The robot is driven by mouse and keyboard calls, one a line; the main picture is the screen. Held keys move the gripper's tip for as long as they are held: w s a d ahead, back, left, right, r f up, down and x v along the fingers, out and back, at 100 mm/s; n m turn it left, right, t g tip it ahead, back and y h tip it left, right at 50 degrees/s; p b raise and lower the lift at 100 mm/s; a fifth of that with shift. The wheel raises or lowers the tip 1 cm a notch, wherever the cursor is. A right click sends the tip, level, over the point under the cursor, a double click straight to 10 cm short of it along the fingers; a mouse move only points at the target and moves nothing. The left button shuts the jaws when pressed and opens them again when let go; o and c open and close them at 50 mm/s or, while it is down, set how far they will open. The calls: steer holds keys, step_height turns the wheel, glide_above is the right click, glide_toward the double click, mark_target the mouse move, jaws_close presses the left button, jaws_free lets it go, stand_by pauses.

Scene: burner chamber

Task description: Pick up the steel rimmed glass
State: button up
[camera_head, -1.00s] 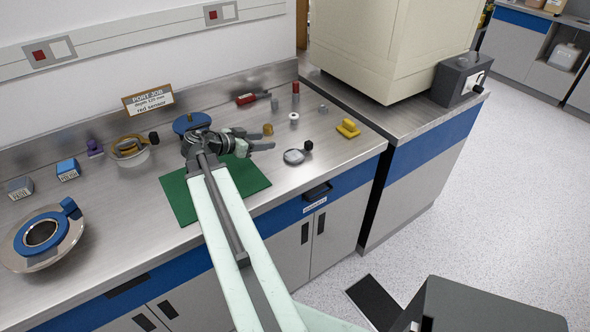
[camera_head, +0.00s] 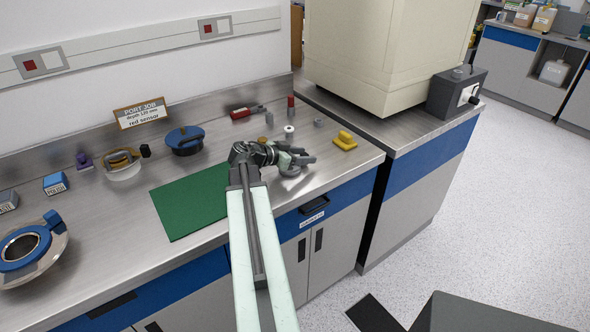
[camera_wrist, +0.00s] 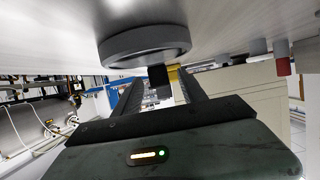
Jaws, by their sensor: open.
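The steel rimmed glass (camera_wrist: 145,46) is a low, round, grey-rimmed piece with a black knob (camera_wrist: 159,75) at its side. In the wrist view it fills the upper middle, and the knob shows between my gripper's fingers. In the head view the glass (camera_head: 290,171) is mostly hidden under my gripper (camera_head: 308,159), near the counter's front right. My gripper (camera_wrist: 160,88) is open and empty. I cannot tell whether the fingers touch the glass or knob.
A yellow block (camera_head: 344,141) stands right of my gripper. A white-topped peg (camera_head: 289,132) and a red-topped peg (camera_head: 291,106) stand behind it. A brass-ringed glass (camera_head: 123,167) and a blue-lidded pot (camera_head: 185,141) are farther left. The green mat (camera_head: 190,205) is bare.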

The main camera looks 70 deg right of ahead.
steer(key=shift+s+d+f, duration=0.2)
steer(key=shift+d+f, duration=0.05)
steer(key=shift+d, duration=0.05)
steer(key=shift+r, duration=0.1)
steer(key=shift+c, duration=0.3)
jaws_close()
steer(key=shift+r, duration=0.1)
step_height(320, 180, up, 10)
steer(key=p, duration=1)
